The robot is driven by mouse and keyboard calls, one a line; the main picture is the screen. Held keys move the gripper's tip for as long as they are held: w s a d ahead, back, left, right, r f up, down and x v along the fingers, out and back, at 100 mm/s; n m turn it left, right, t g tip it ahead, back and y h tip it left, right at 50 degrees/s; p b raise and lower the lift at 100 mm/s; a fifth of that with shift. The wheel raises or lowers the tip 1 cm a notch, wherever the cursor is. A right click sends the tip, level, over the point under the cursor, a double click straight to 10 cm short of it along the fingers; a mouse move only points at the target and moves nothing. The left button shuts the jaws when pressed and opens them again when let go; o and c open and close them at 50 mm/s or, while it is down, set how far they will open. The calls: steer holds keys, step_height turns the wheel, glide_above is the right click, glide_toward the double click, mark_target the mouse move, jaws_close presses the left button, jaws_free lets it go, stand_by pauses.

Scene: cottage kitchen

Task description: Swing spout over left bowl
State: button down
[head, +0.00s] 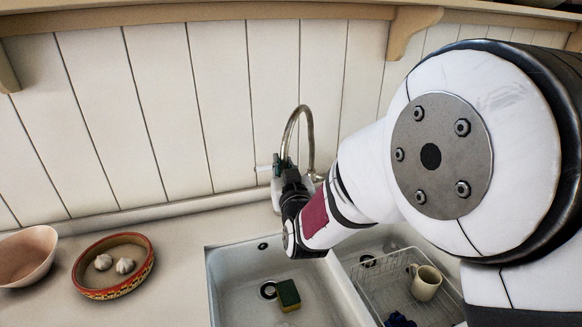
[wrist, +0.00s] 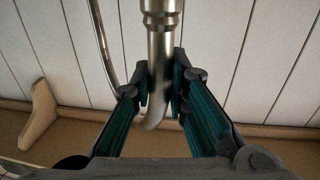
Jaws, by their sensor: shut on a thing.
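The metal tap spout (head: 297,113) rises in a tall arch at the back of the sink, and its free end comes down on the left of the arch. My gripper (head: 282,166) is shut on that free end. In the wrist view, my gripper (wrist: 161,88) has one finger pad on each side of the spout tube (wrist: 159,55), whose tip shows between them. The left bowl (head: 228,277) is white, with a drain and a green and yellow sponge (head: 288,294) in it. My arm hides the tap's base and part of the sink's back edge.
The right bowl holds a wire rack (head: 372,295) with a cream mug (head: 426,283) and a dark blue item. On the left counter are a patterned dish (head: 112,291) with garlic and a pinkish bowl (head: 27,262). A plank wall (head: 200,100) stands close behind the tap.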

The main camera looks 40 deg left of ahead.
steer(key=shift+s+a, duration=0.1)
steer(key=c, duration=1.5)
jaws_free()
steer(key=shift+c, duration=0.2)
steer(key=v, duration=1.2)
